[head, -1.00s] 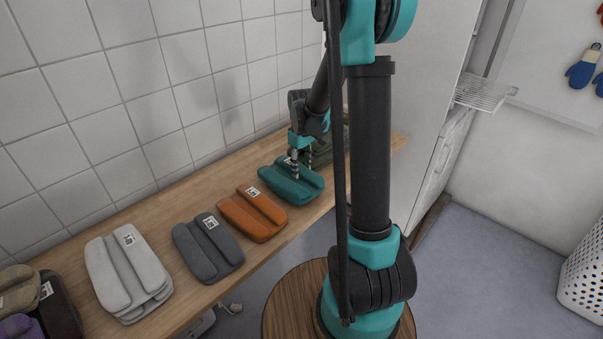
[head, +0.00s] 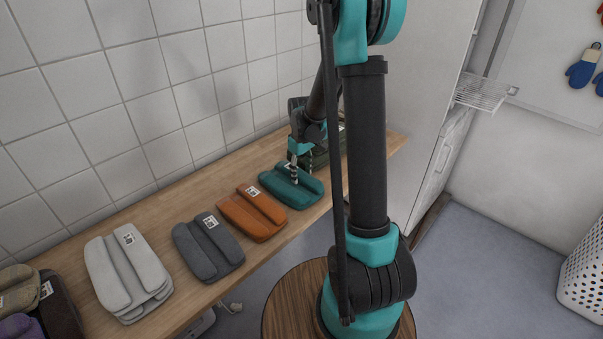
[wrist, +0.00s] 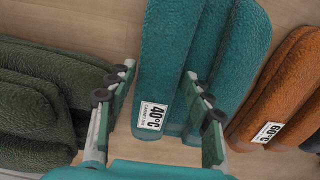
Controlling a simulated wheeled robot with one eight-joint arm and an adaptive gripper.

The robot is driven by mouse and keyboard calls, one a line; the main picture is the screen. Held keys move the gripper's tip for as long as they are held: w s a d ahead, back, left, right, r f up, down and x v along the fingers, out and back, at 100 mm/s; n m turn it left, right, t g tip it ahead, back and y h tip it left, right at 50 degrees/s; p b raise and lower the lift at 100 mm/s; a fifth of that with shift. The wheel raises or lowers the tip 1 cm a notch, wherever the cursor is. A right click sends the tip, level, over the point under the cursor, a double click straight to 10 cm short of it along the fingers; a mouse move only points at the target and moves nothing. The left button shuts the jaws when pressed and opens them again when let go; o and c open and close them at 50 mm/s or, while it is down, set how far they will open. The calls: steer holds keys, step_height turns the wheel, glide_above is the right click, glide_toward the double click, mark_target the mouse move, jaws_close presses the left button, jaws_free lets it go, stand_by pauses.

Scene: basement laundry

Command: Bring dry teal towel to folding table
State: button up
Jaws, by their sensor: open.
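The teal towel (head: 297,188) lies folded on the wooden surface along the tiled wall, between an orange towel and a dark green one. My gripper (head: 301,170) is at the towel's wall-side end. In the wrist view the teal towel (wrist: 195,65) fills the middle, with a white "40°C" label (wrist: 154,113) at its near end. My gripper (wrist: 160,95) is open there, its fingers apart on either side of the labelled fold. I cannot tell whether the fingers touch the cloth.
Beside it lie an orange towel (head: 252,214), a dark grey towel (head: 208,248) and a light grey stack (head: 128,270). A dark green towel (wrist: 35,100) lies close on the left in the wrist view. A perforated white basket (head: 585,275) stands on the floor at right.

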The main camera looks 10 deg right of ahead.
step_height(320, 180, up, 12)
steer(key=f, duration=0.1)
steer(key=s+d+f+m+t, duration=0.1)
steer(key=s+f+m+t, duration=0.1)
steer(key=s, duration=0.9)
steer(key=s+d+f+m+t, duration=0.2)
steer(key=s+f+m, duration=0.2)
steer(key=s, duration=0.7)
steer(key=shift+s+d+f+m, duration=0.2)
steer(key=shift+s+d+m, duration=0.05)
steer(key=shift+m, duration=0.35)
